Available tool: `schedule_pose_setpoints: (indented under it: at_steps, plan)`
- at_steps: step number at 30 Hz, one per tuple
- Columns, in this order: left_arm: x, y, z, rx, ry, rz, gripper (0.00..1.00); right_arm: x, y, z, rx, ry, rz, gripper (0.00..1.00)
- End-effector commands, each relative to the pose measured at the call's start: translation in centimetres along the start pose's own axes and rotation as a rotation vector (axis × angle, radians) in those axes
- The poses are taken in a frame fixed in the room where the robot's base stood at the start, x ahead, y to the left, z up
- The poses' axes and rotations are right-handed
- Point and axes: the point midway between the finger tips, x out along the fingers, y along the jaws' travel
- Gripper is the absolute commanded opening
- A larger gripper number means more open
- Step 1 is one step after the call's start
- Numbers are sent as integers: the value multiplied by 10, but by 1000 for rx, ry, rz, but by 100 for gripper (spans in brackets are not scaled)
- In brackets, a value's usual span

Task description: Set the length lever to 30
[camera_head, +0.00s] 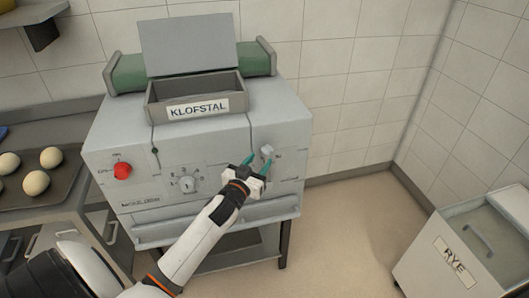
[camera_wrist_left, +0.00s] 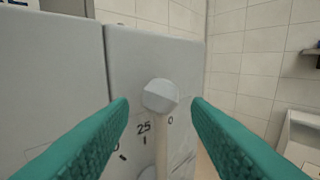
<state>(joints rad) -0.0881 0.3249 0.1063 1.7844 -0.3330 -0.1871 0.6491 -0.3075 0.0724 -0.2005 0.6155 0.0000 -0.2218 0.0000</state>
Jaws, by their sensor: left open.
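The length lever (camera_head: 267,150) is a pale grey knob on the right part of the machine's grey front. In the left wrist view the lever's round knob (camera_wrist_left: 160,96) sits atop a pale stem that runs down over the panel. The mark 25 shows left of the stem and a partly hidden number ending in 0 shows right of it. My left gripper (camera_head: 258,161) is open, its teal fingers pointing at the panel. In the left wrist view the knob appears between the fingertips, with a gap on each side. I cannot tell how far ahead of them it lies. My right gripper is not in view.
The machine also has a red knob (camera_head: 122,170) and a numbered dial (camera_head: 187,184). A box labelled KLOFSTAL (camera_head: 198,109) sits on top. A tray (camera_head: 62,196) with dough balls is at left. A RYE bin (camera_head: 453,262) stands at lower right, with bare floor between.

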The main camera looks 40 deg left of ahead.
Motion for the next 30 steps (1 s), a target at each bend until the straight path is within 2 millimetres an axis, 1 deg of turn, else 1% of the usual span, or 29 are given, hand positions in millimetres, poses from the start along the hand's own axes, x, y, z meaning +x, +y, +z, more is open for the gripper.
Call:
schedule_pose_setpoints:
  at_steps: [1,3,6,9,12,19,20,27,28,30]
  plan:
    - [10,0,2,1,-1,1,44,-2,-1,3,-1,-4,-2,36]
    - [22,0,2,1,-2,0,44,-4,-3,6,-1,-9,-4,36]
    - [34,0,1,-1,0,0,44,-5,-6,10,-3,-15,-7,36]
    - [41,0,0,0,0,0,44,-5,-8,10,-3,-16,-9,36]
    - [44,0,0,1,1,0,44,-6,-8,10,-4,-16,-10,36]
    - [45,0,0,1,1,0,44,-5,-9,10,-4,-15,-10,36]
    - [45,0,0,1,1,0,43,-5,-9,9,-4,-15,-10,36]
    - [45,0,0,1,1,0,3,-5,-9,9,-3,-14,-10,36]
    - [44,0,0,1,1,0,0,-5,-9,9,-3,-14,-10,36]
    - [45,0,0,1,1,0,0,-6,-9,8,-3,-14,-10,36]
